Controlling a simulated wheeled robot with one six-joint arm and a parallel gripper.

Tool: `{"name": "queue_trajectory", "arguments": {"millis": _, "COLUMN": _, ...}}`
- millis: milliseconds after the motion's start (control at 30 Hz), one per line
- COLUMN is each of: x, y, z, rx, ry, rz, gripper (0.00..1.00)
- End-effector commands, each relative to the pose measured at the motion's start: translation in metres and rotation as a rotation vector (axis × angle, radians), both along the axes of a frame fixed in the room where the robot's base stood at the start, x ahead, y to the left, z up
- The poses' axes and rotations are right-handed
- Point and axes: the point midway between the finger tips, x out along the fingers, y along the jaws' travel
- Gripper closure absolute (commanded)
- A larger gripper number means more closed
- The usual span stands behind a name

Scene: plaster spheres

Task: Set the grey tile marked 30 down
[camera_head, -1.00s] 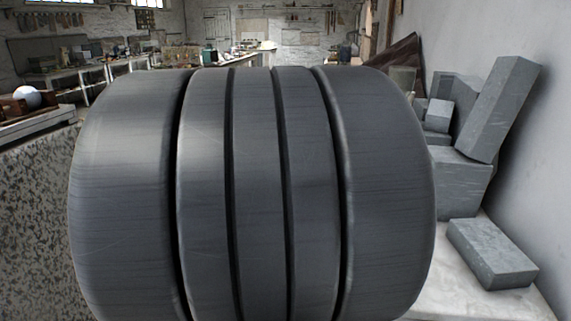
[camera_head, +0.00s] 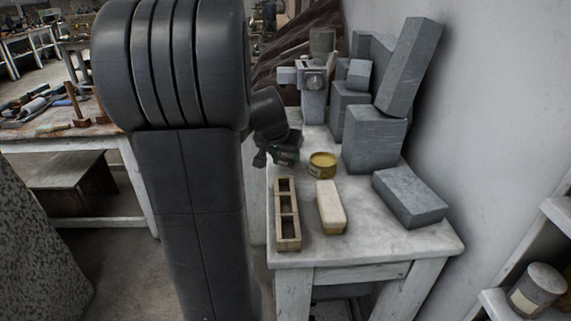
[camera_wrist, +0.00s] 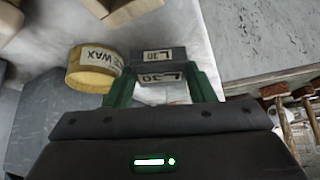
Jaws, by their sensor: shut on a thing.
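The grey tile marked 30 (camera_wrist: 158,69) is between the green fingertips of my gripper (camera_wrist: 162,88) in the wrist view. In the head view my gripper (camera_head: 286,153) is over the back left part of the pale worktable (camera_head: 375,243). The tile is hard to make out there, largely hidden by my gripper. I cannot tell whether the tile touches the tabletop. A yellow wax tin (camera_head: 322,164) stands close beside my gripper; it also shows in the wrist view (camera_wrist: 92,70).
A tan compartment box (camera_head: 288,243) and a cream block (camera_head: 331,208) lie at the table's front. Grey stone blocks (camera_head: 373,139) stand at the right against the wall, with a flat slab (camera_head: 410,197) before them. Bare tabletop shows between these and along the front edge.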

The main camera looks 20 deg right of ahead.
Motion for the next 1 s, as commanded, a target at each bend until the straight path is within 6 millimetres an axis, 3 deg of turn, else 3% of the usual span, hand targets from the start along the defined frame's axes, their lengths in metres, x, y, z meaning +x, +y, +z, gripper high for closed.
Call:
{"name": "queue_trajectory", "arguments": {"millis": 233, "x": 0.0, "y": 0.0, "z": -0.034, "rx": 0.0, "ry": 0.002, "rz": 0.0, "gripper": 0.77}}
{"name": "queue_trajectory", "arguments": {"millis": 667, "x": 0.0, "y": 0.0, "z": -0.041, "rx": 0.0, "ry": 0.0, "rz": 0.0, "gripper": 0.77}}
{"name": "queue_trajectory", "arguments": {"millis": 700, "x": 0.0, "y": 0.0, "z": -0.04, "rx": 0.0, "ry": 0.0, "rz": 0.0, "gripper": 0.47}}
{"name": "queue_trajectory", "arguments": {"millis": 800, "x": 0.0, "y": 0.0, "z": -0.039, "rx": 0.001, "ry": 0.001, "rz": 0.0, "gripper": 0.29}}
{"name": "queue_trajectory", "arguments": {"millis": 1000, "x": 0.0, "y": 0.0, "z": -0.039, "rx": 0.001, "ry": 0.001, "rz": 0.0, "gripper": 0.29}}
